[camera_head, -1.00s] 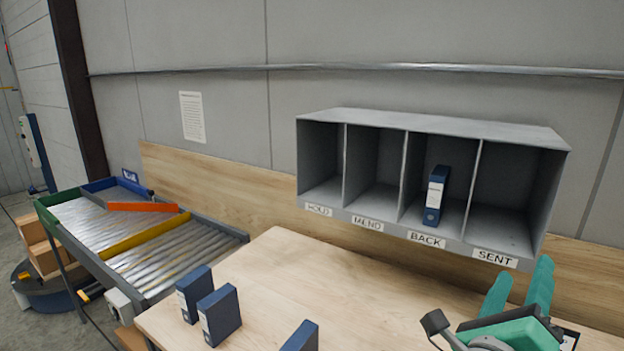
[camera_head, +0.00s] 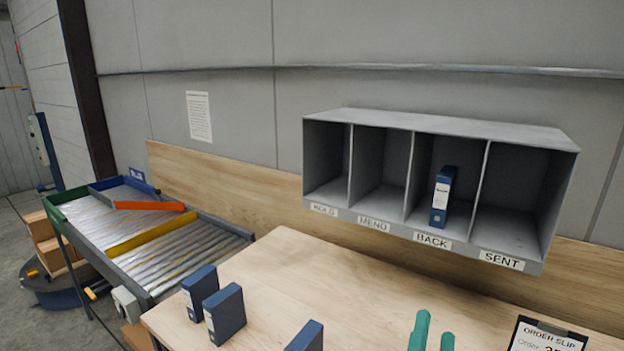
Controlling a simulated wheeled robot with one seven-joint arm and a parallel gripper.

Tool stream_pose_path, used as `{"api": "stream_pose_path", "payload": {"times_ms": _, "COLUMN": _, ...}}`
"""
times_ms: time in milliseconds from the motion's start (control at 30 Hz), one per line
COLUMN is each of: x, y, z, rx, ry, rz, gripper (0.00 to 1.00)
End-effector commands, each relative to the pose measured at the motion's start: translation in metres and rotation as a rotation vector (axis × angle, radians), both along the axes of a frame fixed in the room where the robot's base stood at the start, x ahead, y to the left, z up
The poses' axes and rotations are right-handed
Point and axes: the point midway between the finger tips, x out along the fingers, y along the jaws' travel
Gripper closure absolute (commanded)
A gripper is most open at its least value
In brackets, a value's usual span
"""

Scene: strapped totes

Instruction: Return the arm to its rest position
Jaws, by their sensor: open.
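My gripper (camera_head: 433,332) shows at the bottom edge as two green fingertips, spread apart with nothing between them. It is over the front part of the wooden table (camera_head: 300,270), and the rest of my arm is out of the frame. A blue binder (camera_head: 443,195) with a white label stands upright in the BACK compartment of the grey shelf unit (camera_head: 440,124), well apart from my gripper. The HOLD, MEND and SENT compartments look empty.
Two blue binders (camera_head: 224,313) (camera_head: 200,292) stand on the table at the left, and another (camera_head: 306,337) is cut off at the bottom. An order slip (camera_head: 545,337) is at the lower right. A roller conveyor (camera_head: 165,253) stands left of the table.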

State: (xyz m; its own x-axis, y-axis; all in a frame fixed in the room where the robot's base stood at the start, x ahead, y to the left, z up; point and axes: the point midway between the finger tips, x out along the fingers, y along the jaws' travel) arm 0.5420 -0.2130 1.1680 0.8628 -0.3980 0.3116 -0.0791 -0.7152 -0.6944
Motion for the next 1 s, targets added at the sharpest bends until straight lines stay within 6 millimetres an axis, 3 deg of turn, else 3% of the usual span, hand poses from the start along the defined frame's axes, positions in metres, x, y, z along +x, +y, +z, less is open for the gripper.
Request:
{"api": "stream_pose_path", "payload": {"times_ms": 33, "x": -0.003, "y": 0.007, "z": -0.016, "rx": -0.042, "ry": 0.039, "rz": 0.008, "gripper": 0.50}}
{"api": "stream_pose_path", "payload": {"times_ms": 267, "x": -0.022, "y": 0.041, "z": -0.080, "rx": -0.231, "ry": 0.178, "rz": 0.055, "gripper": 0.50}}
{"api": "stream_pose_path", "payload": {"times_ms": 467, "x": -0.051, "y": 0.070, "z": -0.136, "rx": -0.369, "ry": 0.289, "rz": 0.107, "gripper": 0.50}}
{"api": "stream_pose_path", "payload": {"times_ms": 767, "x": -0.115, "y": 0.114, "z": -0.212, "rx": -0.528, "ry": 0.434, "rz": 0.197, "gripper": 0.50}}
{"api": "stream_pose_path", "payload": {"times_ms": 1000, "x": -0.180, "y": 0.149, "z": -0.259, "rx": -0.617, "ry": 0.535, "rz": 0.266, "gripper": 0.50}}
